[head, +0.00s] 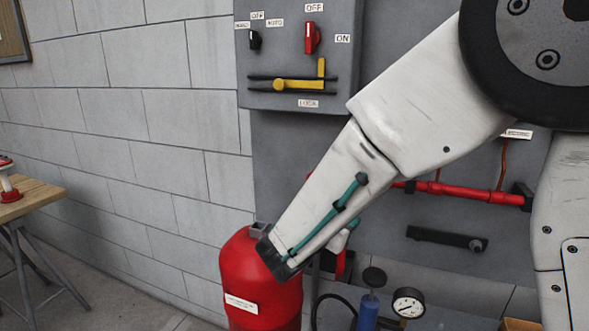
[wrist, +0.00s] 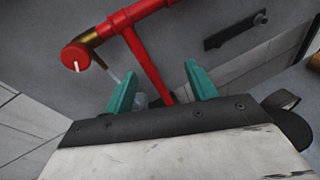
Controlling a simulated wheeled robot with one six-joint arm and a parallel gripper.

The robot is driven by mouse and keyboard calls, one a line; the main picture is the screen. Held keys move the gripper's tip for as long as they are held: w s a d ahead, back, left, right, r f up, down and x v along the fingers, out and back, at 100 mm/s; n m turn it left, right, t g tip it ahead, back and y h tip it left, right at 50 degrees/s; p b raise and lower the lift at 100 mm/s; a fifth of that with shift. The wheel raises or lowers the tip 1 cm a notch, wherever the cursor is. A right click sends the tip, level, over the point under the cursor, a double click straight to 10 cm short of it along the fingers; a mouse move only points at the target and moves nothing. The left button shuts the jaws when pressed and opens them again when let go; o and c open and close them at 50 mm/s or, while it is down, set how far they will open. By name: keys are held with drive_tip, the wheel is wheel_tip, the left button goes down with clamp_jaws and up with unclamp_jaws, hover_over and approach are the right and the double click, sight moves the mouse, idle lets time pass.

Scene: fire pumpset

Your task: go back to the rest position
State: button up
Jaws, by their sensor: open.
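My gripper (wrist: 160,80) shows at the bottom of the wrist view as two teal fingers set well apart. It is open, and nothing is held between the fingers. A red pipe (wrist: 143,60) runs behind the gap between them, and I cannot tell how close it is. In the head view my white arm reaches down and left in front of the grey panel (head: 215,0), and the fingers are largely hidden behind it.
A red tank (head: 262,280) stands below the arm's lower end. A control box (head: 290,60) carries a red switch (head: 311,38) and a yellow lever (head: 300,84). A gauge (head: 408,303) and blue cylinder (head: 368,311) stand low. A wooden table (head: 35,196) is at left.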

drive_tip(key=s+d+m+g, duration=1.1)
drive_tip(key=s+d+m, duration=0.4)
drive_tip(key=s, duration=0.2)
drive_tip(key=s+r+m+y, duration=0.4)
drive_tip(key=s+m+y, duration=0.5)
drive_tip(key=s, duration=0.7)
drive_tip(key=shift+d+m+g, duration=0.3)
drive_tip(key=shift+d+m, duration=0.1)
drive_tip(key=shift+m, duration=1.1)
